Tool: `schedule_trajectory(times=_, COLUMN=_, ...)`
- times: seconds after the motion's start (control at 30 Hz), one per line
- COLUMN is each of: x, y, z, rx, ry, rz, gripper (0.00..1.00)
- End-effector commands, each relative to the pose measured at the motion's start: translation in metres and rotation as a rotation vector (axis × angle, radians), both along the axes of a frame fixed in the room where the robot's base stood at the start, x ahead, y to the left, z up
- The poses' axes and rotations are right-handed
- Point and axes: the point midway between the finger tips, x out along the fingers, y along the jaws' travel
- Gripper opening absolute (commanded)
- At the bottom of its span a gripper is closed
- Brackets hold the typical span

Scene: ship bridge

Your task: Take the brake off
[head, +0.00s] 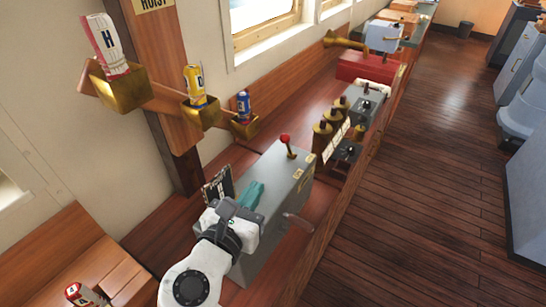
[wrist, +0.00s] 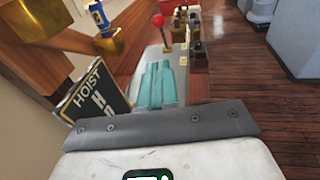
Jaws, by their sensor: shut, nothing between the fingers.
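A grey hoist box (head: 270,215) stands on the wooden bench in the head view. A lever with a red knob (head: 285,139) stands upright at its far end; the red knob (wrist: 158,20) also shows in the wrist view. I cannot tell from lettering which part is the brake. My gripper (head: 256,187), with teal fingers, is shut and empty above the near part of the box. In the wrist view, my gripper (wrist: 158,72) points toward the red-knobbed lever, apart from it.
A black HOIST sign (wrist: 94,102) stands left of my fingers. Brass holders (head: 122,90) with cans hang on a wooden beam at upper left. Brass-topped controls (head: 323,136) stand beyond the box. The wooden floor (head: 430,170) on the right is clear.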

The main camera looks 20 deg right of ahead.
Motion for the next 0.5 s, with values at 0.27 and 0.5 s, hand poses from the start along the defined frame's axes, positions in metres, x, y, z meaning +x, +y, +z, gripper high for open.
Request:
schedule_trajectory(times=0.27, x=0.027, y=-0.026, z=-0.003, rx=-0.002, ry=0.000, rz=-0.006, gripper=0.00)
schedule_trajectory(times=0.5, x=0.062, y=-0.058, z=-0.008, rx=0.000, ry=0.000, rz=-0.005, gripper=0.00)
